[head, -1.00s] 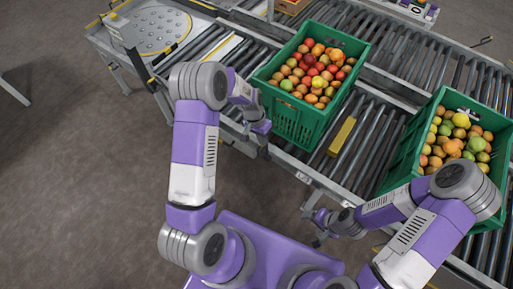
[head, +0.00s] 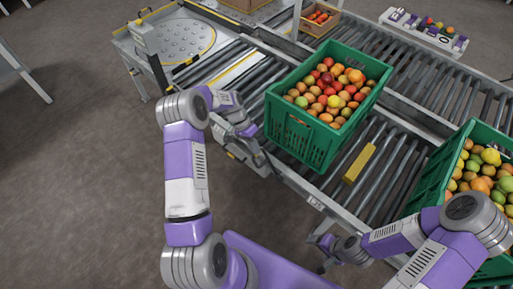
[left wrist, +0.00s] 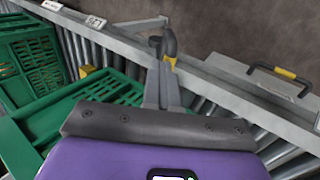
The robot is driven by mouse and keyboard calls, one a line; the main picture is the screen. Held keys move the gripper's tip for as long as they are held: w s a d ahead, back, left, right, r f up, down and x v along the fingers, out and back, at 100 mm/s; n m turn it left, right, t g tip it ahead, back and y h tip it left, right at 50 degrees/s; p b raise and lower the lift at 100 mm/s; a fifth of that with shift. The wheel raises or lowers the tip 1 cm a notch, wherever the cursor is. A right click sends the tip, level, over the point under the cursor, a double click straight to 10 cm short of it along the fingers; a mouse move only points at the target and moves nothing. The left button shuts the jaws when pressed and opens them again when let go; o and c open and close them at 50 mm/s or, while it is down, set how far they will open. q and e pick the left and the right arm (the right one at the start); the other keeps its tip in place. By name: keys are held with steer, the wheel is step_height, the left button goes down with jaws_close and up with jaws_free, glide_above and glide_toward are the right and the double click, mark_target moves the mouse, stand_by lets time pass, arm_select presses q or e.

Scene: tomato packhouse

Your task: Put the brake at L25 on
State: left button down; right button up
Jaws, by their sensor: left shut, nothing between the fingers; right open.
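My left gripper (head: 264,166) is shut and empty at the conveyor's front rail, just left of the near green crate. No label reading L25 is legible, so I cannot tell which brake is which. My right gripper (head: 320,262) is open and empty, low near the front rail.
A green crate of tomatoes (head: 296,145) stands on the rollers beside my left gripper. Another crate (head: 430,190) stands at right. A yellow block (head: 359,163) lies between them. A small pale label (head: 316,203) is on the front rail (head: 290,180). Open floor is at left.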

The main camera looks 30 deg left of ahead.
arm_select(q)
steer(key=shift+s+a+f, duration=0.15)
steer(key=shift+a+f, duration=0.15)
steer(key=shift+f, duration=0.05)
steer(key=d+r+p, duration=0.1)
steer(key=r, duration=0.1)
steer(key=d+r+p, duration=0.1)
steer(key=r+p, duration=0.1)
steer(key=shift+s+d, duration=0.1)
steer(key=a+f+p+v, duration=0.1)
steer(key=p+v, duration=0.1)
steer(key=v, duration=0.7)
steer(key=shift+w+a+r, duration=0.2)
steer(key=shift+a+r, duration=0.15)
steer(key=shift+a, duration=0.05)
